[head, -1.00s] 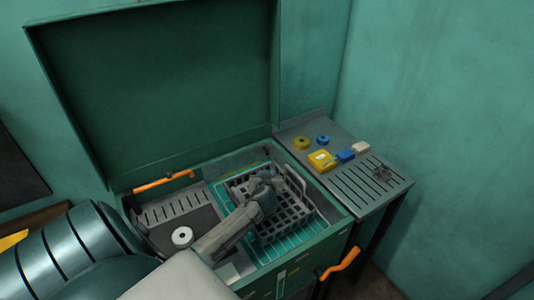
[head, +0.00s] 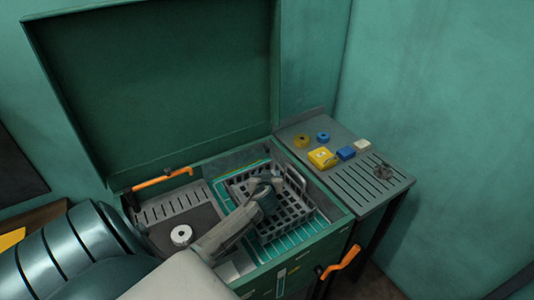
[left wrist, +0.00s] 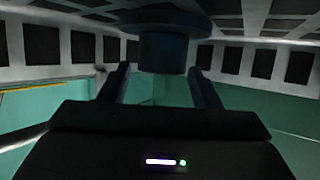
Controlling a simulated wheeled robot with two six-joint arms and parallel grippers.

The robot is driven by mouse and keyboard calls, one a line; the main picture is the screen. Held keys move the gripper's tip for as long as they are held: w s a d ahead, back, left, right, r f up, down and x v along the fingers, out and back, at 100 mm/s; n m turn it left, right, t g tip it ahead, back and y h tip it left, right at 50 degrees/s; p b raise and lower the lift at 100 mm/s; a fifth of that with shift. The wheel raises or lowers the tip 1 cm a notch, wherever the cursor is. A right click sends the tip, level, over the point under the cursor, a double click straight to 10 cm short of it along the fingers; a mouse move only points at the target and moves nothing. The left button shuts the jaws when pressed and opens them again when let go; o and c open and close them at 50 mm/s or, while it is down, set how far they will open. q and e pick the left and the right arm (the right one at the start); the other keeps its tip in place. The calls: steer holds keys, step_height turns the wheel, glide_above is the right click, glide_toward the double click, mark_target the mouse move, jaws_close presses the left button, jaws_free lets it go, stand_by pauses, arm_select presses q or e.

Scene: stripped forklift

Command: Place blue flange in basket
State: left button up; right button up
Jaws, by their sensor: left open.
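In the left wrist view, a dark blue flange (left wrist: 164,48) shows at the top middle, its wide disc toward the slatted basket floor and its narrower hub toward me. My left gripper (left wrist: 160,88) is open, with one finger on each side of the hub and a gap visible on both sides. The grey basket (head: 296,216) stands in the open green box, and its walls surround the flange in the wrist view. In the head view my left gripper (head: 264,190) is down over the basket, and I cannot make out the flange there. My right gripper is not in view.
A side table (head: 362,188) at the right holds a yellow ring (head: 301,141), a blue ring (head: 323,137), yellow, blue and pale blocks, and a small grey part (head: 383,172). A white ring (head: 181,235) lies left of my arm. The raised lid (head: 160,90) stands behind.

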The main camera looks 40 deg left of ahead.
arm_select(q)
steer(key=shift+r+p, duration=0.35)
steer(key=shift+r, duration=0.15)
steer(key=p+v, duration=0.3)
steer(key=v, duration=0.3)
steer(key=shift+s+d+r, duration=0.15)
steer(key=shift+s+r, duration=0.05)
steer(key=shift+r, duration=0.05)
steer(key=shift+s+d+r, duration=0.1)
steer(key=shift+s+d, duration=0.2)
steer(key=shift+s, duration=0.05)
steer(key=shift+c, duration=0.5)
